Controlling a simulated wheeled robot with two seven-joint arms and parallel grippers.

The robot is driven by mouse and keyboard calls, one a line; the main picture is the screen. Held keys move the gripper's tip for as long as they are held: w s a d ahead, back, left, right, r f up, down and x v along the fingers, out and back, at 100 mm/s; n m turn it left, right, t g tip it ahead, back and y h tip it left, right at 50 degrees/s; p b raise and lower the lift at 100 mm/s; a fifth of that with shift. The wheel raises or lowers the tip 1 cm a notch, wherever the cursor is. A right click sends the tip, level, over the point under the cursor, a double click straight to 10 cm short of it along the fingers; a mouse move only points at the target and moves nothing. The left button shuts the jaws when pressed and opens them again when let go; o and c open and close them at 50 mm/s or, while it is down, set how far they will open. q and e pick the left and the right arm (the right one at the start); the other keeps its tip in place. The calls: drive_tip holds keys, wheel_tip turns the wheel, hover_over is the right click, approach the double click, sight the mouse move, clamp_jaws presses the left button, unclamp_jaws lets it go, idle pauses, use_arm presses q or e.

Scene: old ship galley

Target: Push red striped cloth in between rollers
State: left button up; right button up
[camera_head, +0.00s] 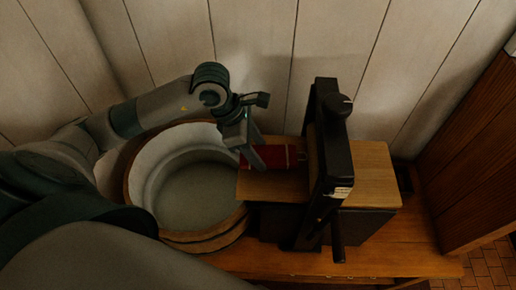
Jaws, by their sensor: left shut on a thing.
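The red striped cloth (277,158) lies on the wooden board on the left side of the wringer (326,150), with its right end close to the dark frame. My left gripper (250,158) comes in from the left over the tub and is shut on the cloth's left part. The rollers are hidden behind the wringer's dark upright frame, so I cannot tell whether the cloth touches them. The wringer has a dark knob (337,106) on top and a crank handle (337,240) at the front. My right gripper is not in view.
A round wooden tub (225,238) with a pale inside stands left of the wringer, under my left arm. The board (370,175) right of the frame is bare. A plank wall (260,40) is close behind, and a dark wooden cabinet (475,150) stands at the right.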

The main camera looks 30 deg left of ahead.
sight(264, 155)
use_arm(q)
drive_tip(key=shift+f, duration=0.25)
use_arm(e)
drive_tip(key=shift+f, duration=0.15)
use_arm(q)
drive_tip(key=shift+d+f+b, duration=0.15)
drive_tip(key=shift+f+b, duration=0.15)
drive_tip(key=shift+f, duration=0.05)
drive_tip(key=shift+w+d+f, duration=0.25)
drive_tip(key=shift+f, duration=0.35)
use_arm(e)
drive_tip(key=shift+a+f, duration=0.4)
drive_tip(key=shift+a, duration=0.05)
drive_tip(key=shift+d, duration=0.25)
use_arm(q)
drive_tip(key=shift+f+b, duration=0.1)
drive_tip(key=shift+b, duration=0.35)
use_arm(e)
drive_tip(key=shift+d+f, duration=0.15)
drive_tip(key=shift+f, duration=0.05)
use_arm(q)
drive_tip(key=shift+f, duration=0.1)
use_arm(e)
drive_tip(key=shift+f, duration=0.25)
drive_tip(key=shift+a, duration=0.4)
